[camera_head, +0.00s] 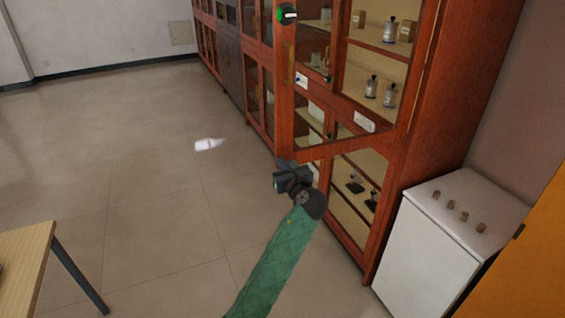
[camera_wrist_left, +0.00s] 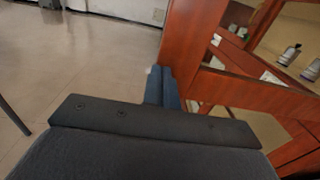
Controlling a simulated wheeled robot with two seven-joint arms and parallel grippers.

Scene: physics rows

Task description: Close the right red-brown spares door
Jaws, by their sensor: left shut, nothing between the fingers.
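The red-brown spares door (camera_head: 284,90) is a glazed wooden frame standing open, swung out from the right side of the cabinet. A round green-and-black knob (camera_head: 287,14) sits high on its free edge. My left gripper (camera_head: 281,178) is shut and empty, at the lower free corner of the door. In the left wrist view the shut fingers (camera_wrist_left: 161,86) are right beside the door's edge (camera_wrist_left: 188,45); I cannot tell whether they touch. My right gripper is not in view.
The tall red-brown cabinet (camera_head: 418,120) holds bottles and boxes on its shelves. A white cabinet (camera_head: 425,262) with several small brown pieces on top stands to its right. A wooden table (camera_head: 25,255) is at the lower left. A white bottle-like item (camera_head: 208,144) shows over clear floor.

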